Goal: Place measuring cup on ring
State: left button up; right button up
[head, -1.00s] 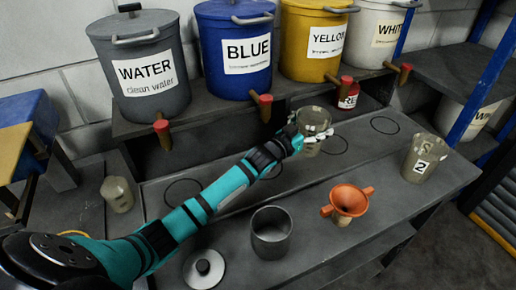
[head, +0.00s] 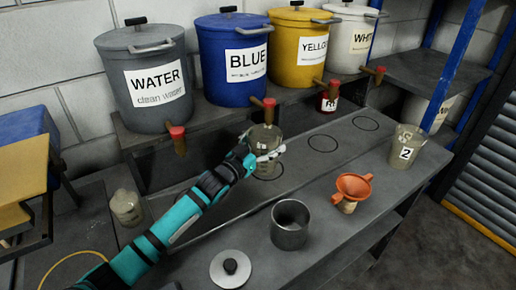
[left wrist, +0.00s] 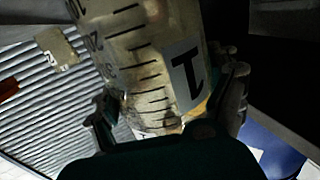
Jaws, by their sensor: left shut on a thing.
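My left gripper (head: 259,152) is shut on a clear measuring cup (head: 266,138). The cup is upright in the head view, just below the blue bucket's red-ended tap. In the left wrist view the cup (left wrist: 150,65) shows graduation marks and a label "1" between the fingers. A black ring (head: 268,172) on the dark bench shows partly below the cup and gripper. I cannot tell whether the cup touches the bench. Two more rings lie empty to the right, a middle ring (head: 323,143) and a far-right ring (head: 367,123). My right gripper is not in view.
Water (head: 150,85), blue (head: 236,62), yellow (head: 300,48) and white (head: 350,38) buckets stand behind on a raised shelf. A metal pot (head: 290,226), lid (head: 231,267), orange funnel (head: 353,188) and cup "2" (head: 405,150) are in front and right. Another cup (head: 126,207) stands left.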

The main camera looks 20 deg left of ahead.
pick_arm(q)
jog(key=shift+w+d+f, duration=0.4)
jog(key=shift+w+f, duration=0.2)
jog(key=shift+w+d, duration=0.15)
jog(key=o, duration=0.8)
jog(key=shift+o, duration=0.5)
jog(key=shift+s+a+r, duration=0.15)
jog(key=shift+s+a, duration=0.1)
jog(key=shift+s, duration=0.1)
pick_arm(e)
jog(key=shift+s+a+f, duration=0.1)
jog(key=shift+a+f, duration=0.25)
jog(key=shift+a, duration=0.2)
pick_arm(q)
jog(key=shift+s+p, duration=0.15)
jog(key=shift+p, duration=0.2)
jog(key=p+v, duration=0.5)
jog(key=v, duration=0.5)
jog(key=shift+s+r, duration=0.15)
jog(key=shift+s+a+p, duration=0.2)
jog(key=shift+s+p, duration=0.1)
jog(key=shift+s, duration=0.3)
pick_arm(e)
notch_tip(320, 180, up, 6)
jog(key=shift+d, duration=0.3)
